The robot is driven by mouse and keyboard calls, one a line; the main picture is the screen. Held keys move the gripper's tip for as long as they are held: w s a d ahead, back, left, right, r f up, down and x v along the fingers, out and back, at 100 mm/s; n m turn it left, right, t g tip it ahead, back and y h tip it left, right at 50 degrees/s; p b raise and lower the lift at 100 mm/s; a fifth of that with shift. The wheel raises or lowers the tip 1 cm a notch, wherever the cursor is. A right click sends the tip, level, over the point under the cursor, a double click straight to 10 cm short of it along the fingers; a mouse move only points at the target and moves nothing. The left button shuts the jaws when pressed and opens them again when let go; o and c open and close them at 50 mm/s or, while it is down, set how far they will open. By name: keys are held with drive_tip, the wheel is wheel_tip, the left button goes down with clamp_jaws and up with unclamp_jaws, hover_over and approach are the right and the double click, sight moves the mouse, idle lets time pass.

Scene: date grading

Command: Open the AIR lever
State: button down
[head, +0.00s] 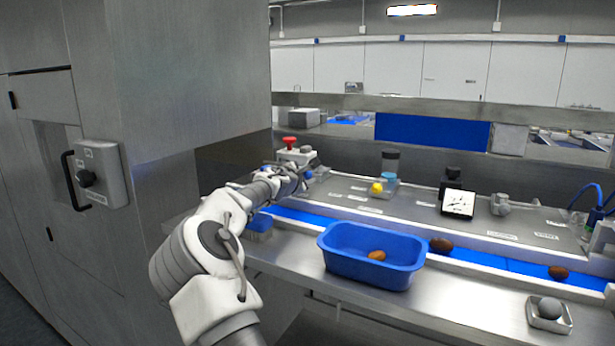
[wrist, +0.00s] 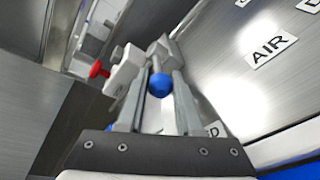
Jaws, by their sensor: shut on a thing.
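In the wrist view, a blue ball knob (wrist: 159,85) on a short grey lever sits between the two fingers of my gripper (wrist: 161,74), which is shut on it. The white AIR label (wrist: 270,47) lies on the grey panel to the right of the fingers. In the head view, my arm reaches over the back left of the bench, and my gripper (head: 300,174) is small there at the panel's left end. The lever is hidden behind the gripper in that view, and its exact angle is hard to tell.
A red button (head: 290,143) on a grey box stands close behind my gripper. A blue tub (head: 345,262) with a date stands on the bench front. Dates lie on the blue belt (head: 495,262) to the right. A tall steel cabinet (head: 165,75) borders the left.

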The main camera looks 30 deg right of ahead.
sight(318, 173)
drive_tip(key=shift+s, duration=0.1)
idle(0.4)
drive_tip(key=shift+s+d+r+n+t+y, duration=0.1)
drive_tip(key=shift+s+d+n+t+y, duration=0.2)
drive_tip(key=shift+n+t+y, duration=0.25)
drive_tip(key=shift+s+d+n+t+y, duration=0.2)
drive_tip(key=shift+s+n+t+y, duration=0.05)
drive_tip(key=shift+n+t+y, duration=0.25)
drive_tip(key=shift+s+d+r+n+t+y+p, duration=0.1)
drive_tip(key=shift+s+d+n+t+y+p, duration=0.25)
drive_tip(key=shift+n+t+y+p, duration=0.25)
drive_tip(key=shift+s+d+r+n+t+y+p, duration=0.1)
drive_tip(key=shift+s+d+n+t+y+p, duration=0.2)
drive_tip(key=shift+n+y, duration=0.35)
drive_tip(key=n+y+p, duration=0.1)
drive_tip(key=d+n+t+y+p, duration=0.1)
drive_tip(key=n+y, duration=0.1)
drive_tip(key=y, duration=0.1)
drive_tip(key=shift+s+d+f+t+p, duration=0.15)
drive_tip(key=shift+s+d+t+p, duration=0.15)
drive_tip(key=shift+t+p, duration=0.1)
drive_tip(key=shift+s+d+f+n+y+p, duration=0.1)
drive_tip(key=shift+d+n+y+p, duration=0.25)
drive_tip(key=shift+n+y, duration=0.45)
drive_tip(key=shift+d+n+y+p, duration=0.25)
drive_tip(key=shift+n+y+p, duration=0.3)
drive_tip(key=shift+y, duration=0.45)
drive_tip(key=c, duration=0.9)
unclamp_jaws()
drive_tip(key=shift+o, duration=0.2)
